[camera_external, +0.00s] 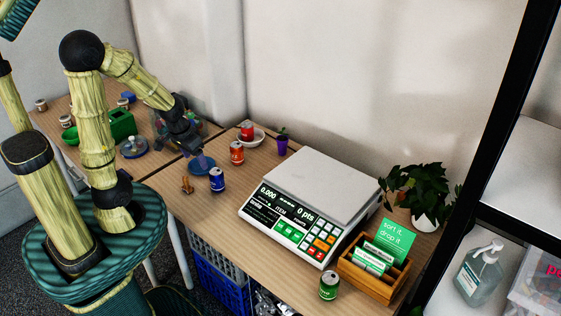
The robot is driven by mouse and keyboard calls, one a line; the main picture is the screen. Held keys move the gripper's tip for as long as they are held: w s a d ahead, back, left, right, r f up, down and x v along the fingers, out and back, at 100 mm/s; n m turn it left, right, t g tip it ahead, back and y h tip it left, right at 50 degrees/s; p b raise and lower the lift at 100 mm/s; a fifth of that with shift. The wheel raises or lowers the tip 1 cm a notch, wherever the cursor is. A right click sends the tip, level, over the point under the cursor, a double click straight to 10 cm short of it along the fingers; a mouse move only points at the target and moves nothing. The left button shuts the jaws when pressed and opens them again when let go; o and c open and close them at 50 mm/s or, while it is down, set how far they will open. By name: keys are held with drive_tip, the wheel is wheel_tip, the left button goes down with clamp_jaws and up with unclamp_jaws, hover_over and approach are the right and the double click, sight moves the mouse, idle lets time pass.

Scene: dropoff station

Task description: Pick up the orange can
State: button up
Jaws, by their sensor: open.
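The orange can (237,153) stands upright on the wooden table, left of the scale. My gripper (197,158) is above the table to the left of the orange can, apart from it, pointing down. It is open, and nothing shows between its fingers, though they are small and partly blurred against the blue dish below. A blue can (217,180) stands just in front of the orange can. A red can (247,130) stands behind it, by a white bowl.
A white bowl (257,140), a purple pot (282,143) and a large scale (318,190) stand to the right. A blue dish (203,168) is under my gripper. A wooden organizer (385,284) and a green can (329,286) are at the front right.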

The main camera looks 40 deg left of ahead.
sight(233, 144)
drive_tip(key=w+d+f+n+g+h+b, duration=0.25)
drive_tip(key=w+f+n+h+b, duration=0.35)
drive_tip(key=w+f+n+h, duration=0.6)
drive_tip(key=w+a+r+n+t+h+b, duration=0.1)
drive_tip(key=w+a+n+t, duration=0.1)
drive_tip(key=w+a+n, duration=0.1)
drive_tip(key=w+a+r+n+t+h+b, duration=0.1)
drive_tip(key=w+a+n+t, duration=0.2)
drive_tip(key=w+n, duration=0.1)
drive_tip(key=w+a+r+n+t+h, duration=0.1)
drive_tip(key=w+a+r+n+t, duration=0.1)
drive_tip(key=w+a+n+t, duration=0.1)
drive_tip(key=shift+w+a+n+h+b, duration=0.4)
drive_tip(key=shift+w+n, duration=0.3)
drive_tip(key=shift+w, duration=0.05)
drive_tip(key=shift+w+a+r, duration=0.15)
drive_tip(key=shift+a, duration=0.1)
drive_tip(key=shift+f, duration=1.2)
